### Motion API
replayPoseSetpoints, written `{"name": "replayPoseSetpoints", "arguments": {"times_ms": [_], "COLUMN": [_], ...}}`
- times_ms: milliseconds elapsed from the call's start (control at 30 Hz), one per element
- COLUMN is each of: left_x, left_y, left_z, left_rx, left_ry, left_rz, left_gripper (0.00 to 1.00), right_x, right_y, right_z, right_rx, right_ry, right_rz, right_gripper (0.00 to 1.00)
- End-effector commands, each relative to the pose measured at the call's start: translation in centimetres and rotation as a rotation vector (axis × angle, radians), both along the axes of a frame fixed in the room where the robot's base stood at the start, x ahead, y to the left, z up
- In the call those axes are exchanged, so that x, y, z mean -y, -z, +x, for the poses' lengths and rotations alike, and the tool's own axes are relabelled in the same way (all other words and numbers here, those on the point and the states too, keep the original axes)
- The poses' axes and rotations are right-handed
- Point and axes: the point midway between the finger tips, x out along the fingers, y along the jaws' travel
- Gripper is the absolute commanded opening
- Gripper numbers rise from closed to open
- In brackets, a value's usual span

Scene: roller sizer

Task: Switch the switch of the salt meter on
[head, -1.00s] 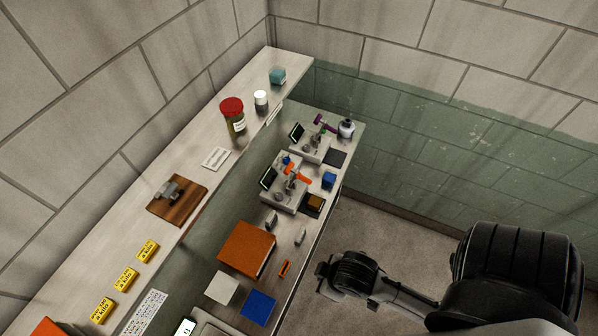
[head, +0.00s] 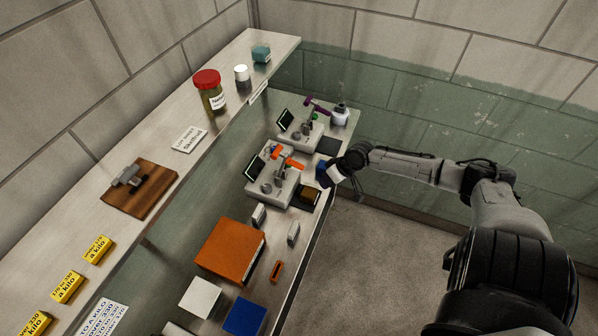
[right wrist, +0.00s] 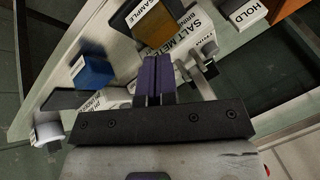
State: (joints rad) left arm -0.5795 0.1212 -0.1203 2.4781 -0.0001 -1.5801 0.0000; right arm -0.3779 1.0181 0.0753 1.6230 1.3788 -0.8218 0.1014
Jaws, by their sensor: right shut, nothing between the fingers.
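The nearer meter (head: 285,188), with an orange part on top and a dark screen (head: 255,167), stands on the lower bench. My left gripper is out of view.
A second meter (head: 299,133) with a purple part stands farther back. A blue block (right wrist: 93,72) is left of my fingers. An orange box (head: 230,248) lies nearer on the bench. The raised shelf (head: 165,225) runs along the left. Floor right of the bench is open.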

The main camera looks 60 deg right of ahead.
Motion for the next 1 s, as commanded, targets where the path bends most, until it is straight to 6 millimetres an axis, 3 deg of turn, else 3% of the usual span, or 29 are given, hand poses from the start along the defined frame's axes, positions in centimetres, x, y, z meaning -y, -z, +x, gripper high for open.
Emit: {"name": "replayPoseSetpoints", "arguments": {"times_ms": [33,100,300,700,1000], "left_x": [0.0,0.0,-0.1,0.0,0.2], "left_y": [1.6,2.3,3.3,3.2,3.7], "left_z": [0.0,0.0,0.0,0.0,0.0], "left_rx": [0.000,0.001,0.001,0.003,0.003], "left_ry": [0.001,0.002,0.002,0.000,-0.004], "left_rz": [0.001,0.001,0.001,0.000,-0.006], "left_gripper": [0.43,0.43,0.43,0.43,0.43], "right_x": [2.7,5.2,9.2,9.8,9.5], "right_y": [-0.2,-1.4,-4.1,-4.7,-3.5], "right_z": [1.3,2.7,4.7,5.0,5.9], "right_rx": [0.030,0.068,0.139,0.150,0.152], "right_ry": [0.056,0.122,0.229,0.246,0.246], "right_rz": [0.001,0.013,0.036,0.042,0.043], "right_gripper": [0.00,0.00,0.00,0.00,0.00]}}
